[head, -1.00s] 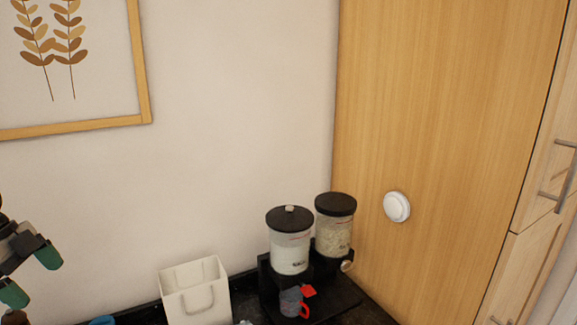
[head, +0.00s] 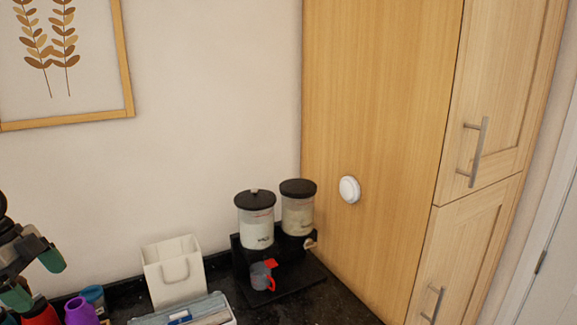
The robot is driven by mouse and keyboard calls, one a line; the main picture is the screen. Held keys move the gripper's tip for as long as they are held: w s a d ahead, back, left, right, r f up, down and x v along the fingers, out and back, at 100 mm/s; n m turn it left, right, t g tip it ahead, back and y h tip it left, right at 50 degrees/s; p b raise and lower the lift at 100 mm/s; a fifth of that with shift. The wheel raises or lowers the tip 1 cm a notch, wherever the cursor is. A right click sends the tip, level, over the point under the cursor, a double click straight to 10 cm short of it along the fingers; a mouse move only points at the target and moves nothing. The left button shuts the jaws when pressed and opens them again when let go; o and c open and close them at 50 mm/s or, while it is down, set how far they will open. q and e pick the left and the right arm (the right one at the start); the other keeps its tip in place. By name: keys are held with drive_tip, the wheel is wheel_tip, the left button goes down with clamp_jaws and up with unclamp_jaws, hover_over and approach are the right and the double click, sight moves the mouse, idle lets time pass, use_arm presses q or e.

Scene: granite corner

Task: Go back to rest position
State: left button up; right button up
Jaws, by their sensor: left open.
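My left gripper (head: 36,279) shows at the left edge of the head view, with two green-tipped fingers spread apart and nothing seen between them. It is above the left part of the dark counter, over a red object and near a purple one. My right gripper is not in the view.
A dispenser with two black-lidded jars (head: 256,219) stands on the dark counter (head: 312,308), with a red-handled cup (head: 262,276) at its front. Left of it are a white bag-like holder (head: 174,272), a tray (head: 190,313), a purple item (head: 80,311) and a red item (head: 41,313). Wooden cabinets (head: 385,130) stand at right.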

use_arm(q)
drive_tip(key=d+f+y, duration=0.2)
drive_tip(key=d+f, duration=0.5)
drive_tip(key=f, duration=0.4)
drive_tip(key=s+d+f+n, duration=0.4)
drive_tip(key=s+d+f, duration=0.5)
drive_tip(key=d+f, duration=0.55)
drive_tip(key=s+d+n+t+y, duration=0.25)
drive_tip(key=s+n, duration=0.75)
drive_tip(key=s, duration=0.6)
wheel_tip(320, 180, down, 32)
drive_tip(key=b, duration=0.6)
drive_tip(key=s+a+f+g+b, duration=0.2)
drive_tip(key=s+f+b, duration=0.2)
drive_tip(key=s+f, duration=1.2)
wheel_tip(320, 180, down, 4)
drive_tip(key=shift+s+f, duration=0.1)
drive_tip(key=shift+s, duration=0.2)
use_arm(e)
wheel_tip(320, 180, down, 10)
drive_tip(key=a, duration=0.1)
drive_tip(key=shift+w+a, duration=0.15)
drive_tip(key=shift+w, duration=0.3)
